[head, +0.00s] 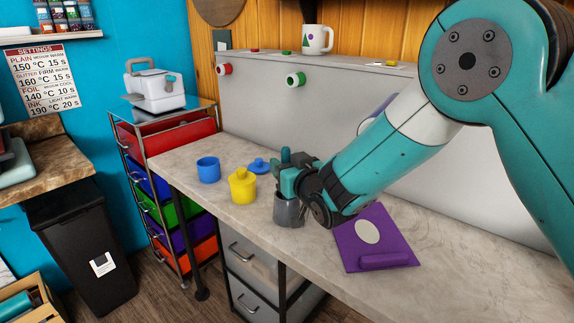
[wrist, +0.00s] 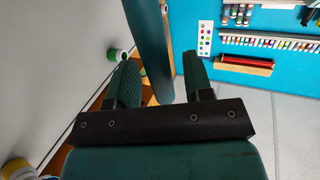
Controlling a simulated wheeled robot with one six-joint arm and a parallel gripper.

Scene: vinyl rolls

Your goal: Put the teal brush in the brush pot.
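The teal brush (wrist: 148,38) is a long rod that runs between my fingers in the wrist view. Its upper end (head: 286,154) appears to stick up above my gripper in the head view. My gripper (head: 288,182) is directly over the grey brush pot (head: 288,213) and points left. In the wrist view my two fingers (wrist: 164,80) stand apart, with a gap between the brush and the right finger. My gripper hides part of the pot's mouth and the lower brush, so how deep the brush sits cannot be seen.
A yellow pot (head: 242,188), a blue cup (head: 208,170) and a blue lid (head: 258,165) stand left of the brush pot. A purple sheet (head: 347,247) with a purple roll lies to its right. The grey backboard (head: 330,100) rises behind the counter.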

